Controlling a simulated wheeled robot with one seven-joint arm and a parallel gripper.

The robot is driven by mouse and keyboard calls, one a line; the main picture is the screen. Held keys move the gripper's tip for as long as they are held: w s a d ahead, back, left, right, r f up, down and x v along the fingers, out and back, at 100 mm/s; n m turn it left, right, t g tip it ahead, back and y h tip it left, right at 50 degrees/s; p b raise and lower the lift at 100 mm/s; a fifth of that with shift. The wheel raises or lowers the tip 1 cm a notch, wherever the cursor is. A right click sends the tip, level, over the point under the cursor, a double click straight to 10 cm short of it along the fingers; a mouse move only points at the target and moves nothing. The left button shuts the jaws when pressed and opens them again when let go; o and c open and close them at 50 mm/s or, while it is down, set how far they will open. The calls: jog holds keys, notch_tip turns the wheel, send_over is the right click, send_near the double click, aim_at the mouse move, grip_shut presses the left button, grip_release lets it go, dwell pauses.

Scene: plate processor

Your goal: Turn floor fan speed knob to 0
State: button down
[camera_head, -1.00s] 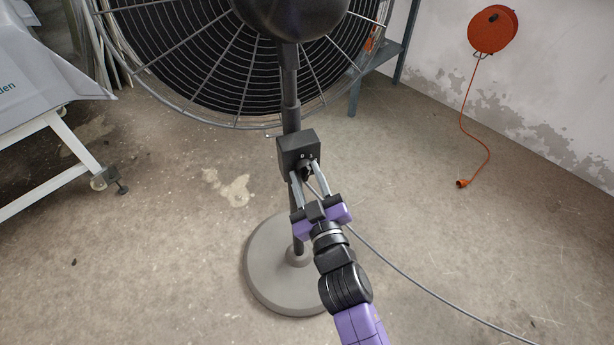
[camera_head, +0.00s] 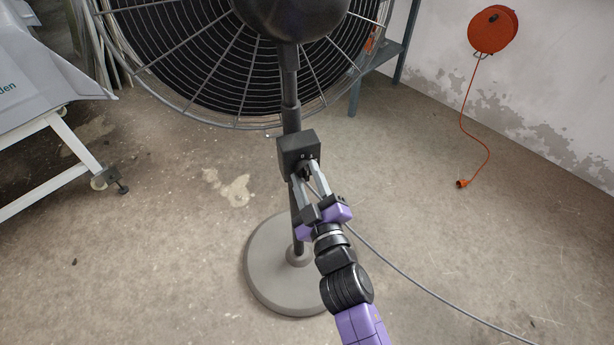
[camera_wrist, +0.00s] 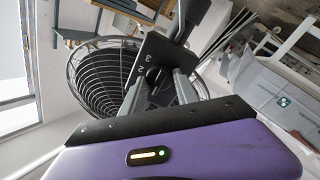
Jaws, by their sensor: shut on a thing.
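The floor fan (camera_head: 240,60) stands upright on a round grey base (camera_head: 270,285). A dark control box (camera_head: 297,147) sits on its pole, with small number marks on its front. My gripper (camera_head: 306,172) is at the front of this box, its two fingers shut on the dark speed knob (camera_head: 304,175), which is mostly hidden between them. In the wrist view the box (camera_wrist: 158,50) shows the marks 3 and 2, and the fingers reach up to the knob (camera_wrist: 152,92). The knob's exact setting cannot be read.
A grey cable (camera_head: 400,272) runs from the pole across the floor to the lower right. A white-legged table (camera_head: 50,160) stands at the left. An orange cable reel (camera_head: 493,30) hangs on the right wall. The floor around the base is otherwise clear.

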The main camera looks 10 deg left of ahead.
jog(key=c, duration=0.9)
grip_release()
jog(key=shift+s, duration=0.1)
jog(key=shift+p+v, duration=0.35)
jog(key=shift+v, duration=3.5)
